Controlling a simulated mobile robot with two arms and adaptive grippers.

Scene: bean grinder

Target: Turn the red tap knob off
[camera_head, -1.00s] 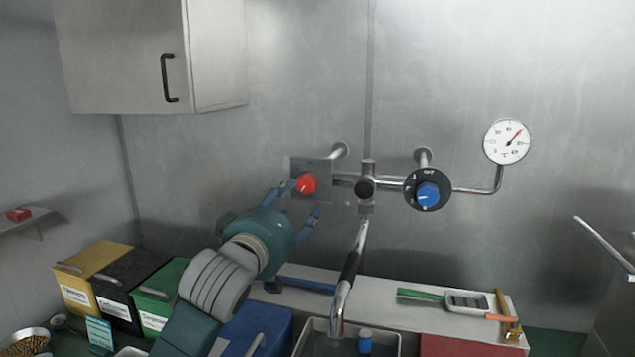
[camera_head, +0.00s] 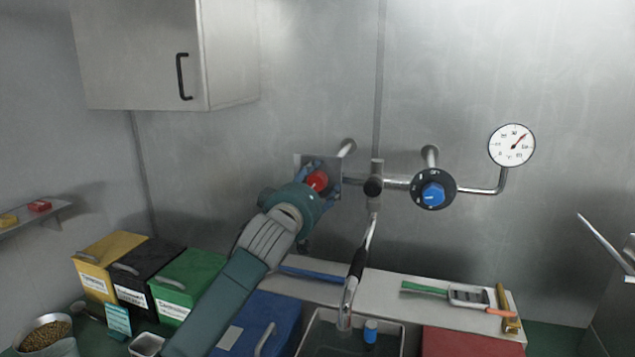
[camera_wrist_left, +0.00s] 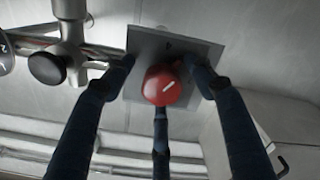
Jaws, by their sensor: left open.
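The red tap knob (camera_head: 317,181) sits on a square grey plate (camera_head: 326,164) on the steel wall, left of the faucet body. In the left wrist view the knob (camera_wrist_left: 165,85) shows a white mark slanting up to the right. My left gripper (camera_head: 318,184) is at the knob, its fingers on either side of it. In the left wrist view the open fingers (camera_wrist_left: 162,100) surround the knob, with a third finger below it. I cannot tell whether any finger touches the knob. My right gripper is not in view.
A blue knob (camera_head: 433,194) on a black dial is on the pipe to the right, with a round gauge (camera_head: 512,145) beyond it. The faucet spout (camera_head: 354,280) hangs over the sink. Yellow, black and green bins (camera_head: 188,279) stand at lower left. A cupboard (camera_head: 160,55) hangs upper left.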

